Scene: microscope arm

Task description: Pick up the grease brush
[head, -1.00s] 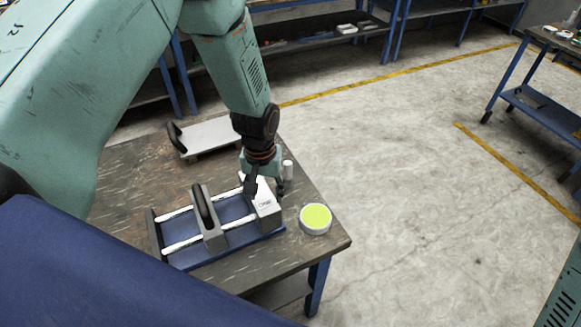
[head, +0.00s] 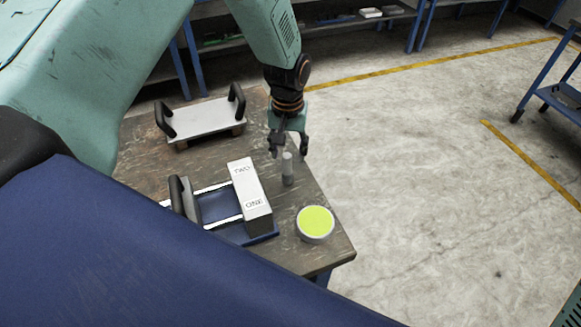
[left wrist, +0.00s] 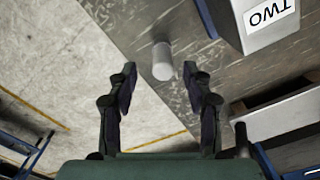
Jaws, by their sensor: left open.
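A small pale grey upright cylinder (head: 288,170), which I take to be the grease brush, stands on the worn table near its right edge; no bristles show. My left gripper (head: 289,150) is open just above and behind it, fingers pointing down. In the left wrist view the cylinder (left wrist: 163,62) lies just beyond and between the two open fingertips (left wrist: 160,76), apart from both. My right gripper is not in view.
A round tin with a yellow-green top (head: 315,223) stands in front of the cylinder. A white block marked TWO and ONE (head: 250,190) on a blue railed base is to the left. A plate with two black handles (head: 204,119) lies behind. The table edge is close on the right.

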